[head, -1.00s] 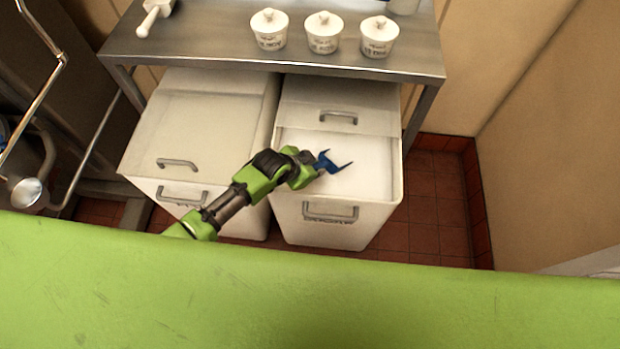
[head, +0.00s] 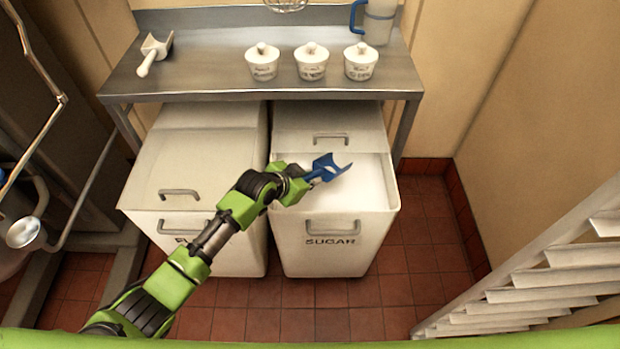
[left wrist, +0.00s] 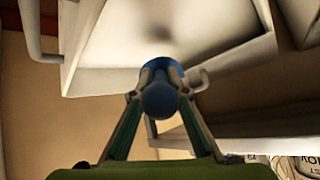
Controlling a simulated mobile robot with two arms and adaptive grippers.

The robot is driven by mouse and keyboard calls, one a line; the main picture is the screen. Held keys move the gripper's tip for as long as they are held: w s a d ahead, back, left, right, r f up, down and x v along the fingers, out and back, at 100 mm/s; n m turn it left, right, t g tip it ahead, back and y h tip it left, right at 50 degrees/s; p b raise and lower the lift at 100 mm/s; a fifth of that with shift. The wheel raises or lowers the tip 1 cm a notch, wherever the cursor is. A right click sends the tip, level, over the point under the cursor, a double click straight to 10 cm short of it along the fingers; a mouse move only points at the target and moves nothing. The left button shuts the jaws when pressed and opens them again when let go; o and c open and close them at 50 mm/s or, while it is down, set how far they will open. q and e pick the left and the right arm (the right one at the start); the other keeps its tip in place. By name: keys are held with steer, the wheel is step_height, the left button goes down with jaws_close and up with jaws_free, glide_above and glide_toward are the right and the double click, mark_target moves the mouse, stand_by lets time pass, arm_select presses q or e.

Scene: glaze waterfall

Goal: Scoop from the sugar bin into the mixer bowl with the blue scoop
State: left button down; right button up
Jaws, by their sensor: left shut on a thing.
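The sugar bin (head: 335,240), white and labelled SUGAR, stands under the steel table with its front open and white sugar (head: 365,190) inside. My left gripper (head: 306,182) is shut on the blue scoop (head: 332,166), over the left part of the opening. The left wrist view shows the round end of the scoop's handle (left wrist: 160,100) between the fingers, with white sugar (left wrist: 190,28) beyond. I cannot tell whether the scoop holds sugar or touches it. My right gripper is not in view. The mixer bowl cannot be made out for certain.
A closed white bin (head: 190,190) stands directly left of the sugar bin. The steel table (head: 210,75) above carries a white scoop (head: 154,52), lidded pots (head: 312,65) and a blue-handled jug (head: 378,22). Metal equipment (head: 25,230) is at the left edge, white slatted shelving (head: 560,275) at right.

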arm_select(q)
steer(key=shift+t+h, duration=0.3)
step_height(320, 180, up, 4)
steer(key=shift+r+p, duration=0.2)
steer(key=shift+p, duration=0.55)
steer(key=shift+s+a+r+p, duration=0.15)
steer(key=shift+r+p, duration=0.25)
steer(key=shift+r, duration=0.4)
steer(key=shift+s+r+p, duration=0.15)
steer(key=shift+r+p, duration=0.15)
steer(key=shift+r, duration=0.4)
steer(key=shift+s+r+p, duration=0.1)
steer(key=shift+r+p, duration=0.2)
steer(key=shift+r, duration=0.5)
steer(key=shift+s+a+r+t+h+p, duration=0.15)
steer(key=shift+r+t+h+p, duration=0.2)
steer(key=shift+r, duration=0.65)
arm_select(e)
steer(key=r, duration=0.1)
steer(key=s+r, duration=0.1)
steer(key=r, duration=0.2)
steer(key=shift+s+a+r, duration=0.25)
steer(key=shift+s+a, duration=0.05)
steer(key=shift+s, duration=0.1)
arm_select(q)
steer(key=shift+r, duration=0.1)
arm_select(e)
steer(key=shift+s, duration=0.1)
